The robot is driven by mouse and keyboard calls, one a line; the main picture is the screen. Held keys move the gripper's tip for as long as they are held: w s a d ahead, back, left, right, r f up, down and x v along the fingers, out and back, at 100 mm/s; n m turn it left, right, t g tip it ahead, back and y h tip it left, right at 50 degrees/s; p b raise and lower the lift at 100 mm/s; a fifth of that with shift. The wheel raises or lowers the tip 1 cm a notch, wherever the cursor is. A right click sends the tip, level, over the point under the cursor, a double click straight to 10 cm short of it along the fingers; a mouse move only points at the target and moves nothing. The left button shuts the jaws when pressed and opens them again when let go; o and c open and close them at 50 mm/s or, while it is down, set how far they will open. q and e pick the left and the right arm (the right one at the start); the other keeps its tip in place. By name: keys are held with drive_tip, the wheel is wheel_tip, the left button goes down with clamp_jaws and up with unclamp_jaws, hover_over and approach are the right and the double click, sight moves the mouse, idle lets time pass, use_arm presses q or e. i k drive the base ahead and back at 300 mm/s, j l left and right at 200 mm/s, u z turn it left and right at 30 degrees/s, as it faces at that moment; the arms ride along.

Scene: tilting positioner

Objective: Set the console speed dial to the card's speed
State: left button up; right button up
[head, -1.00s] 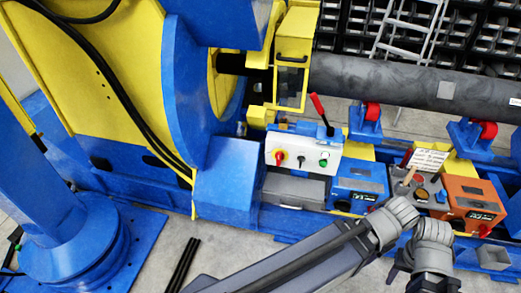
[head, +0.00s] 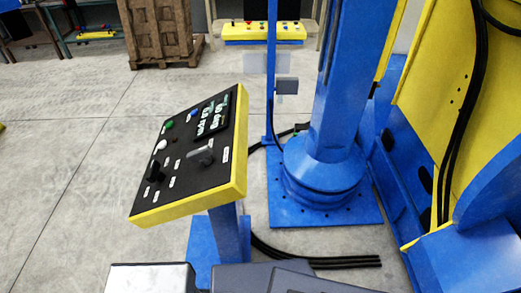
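The console (head: 237,178) stands at left of centre in the head view, a tilted black panel in a yellow frame on a blue post. A black knob (head: 153,172) sits at its lower left and a larger grey handle or knob (head: 203,154) near its right side. Their labels are too small to read, so I cannot tell which is the speed dial or its setting. A small display (head: 212,117) shows pale text I cannot read. The card is not in view. Neither gripper is in view; only grey parts of my arm show at the bottom edge.
A blue column (head: 323,160) on a floor plate stands right of the console, with the yellow and blue machine (head: 430,110) beyond. Black cables (head: 315,262) lie on the floor. A wooden pallet stack (head: 157,32) and another button panel (head: 262,31) stand behind. Floor at left is clear.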

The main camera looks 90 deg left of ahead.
sight(154, 174)
drive_tip(key=u, duration=3.95)
drive_tip(key=j+z, duration=0.45)
drive_tip(key=j, duration=0.45)
drive_tip(key=i, duration=0.05)
